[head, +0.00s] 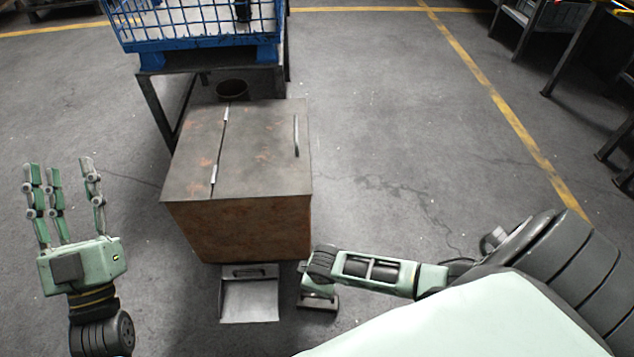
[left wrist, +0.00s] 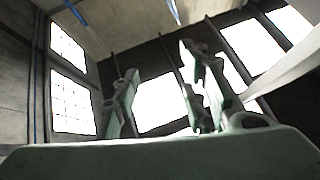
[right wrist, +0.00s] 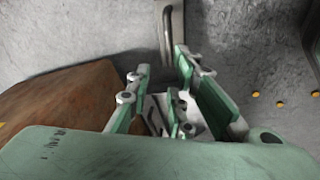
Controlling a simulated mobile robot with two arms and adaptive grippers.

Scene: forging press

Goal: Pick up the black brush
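I cannot make out the black brush with certainty in any view. A narrow dark grey bar (right wrist: 172,35) lies on the floor just beyond my right gripper (right wrist: 163,62) in the right wrist view; I cannot tell whether it is part of the brush. The right gripper's fingers are apart, pointing down beside the rusty box. In the head view, the right forearm hides most of that hand. My left gripper (head: 62,168) is open and empty, fingers up, left of the box. The left wrist view shows its spread fingers against windows and ceiling.
A rusty metal box (head: 262,150) with a handled lid stands in the middle. A grey metal dustpan (head: 249,303) lies against its front. Behind it, a blue wire crate (head: 195,42) rests on a dark stand. Free floor extends to the right, towards a yellow line (head: 500,105).

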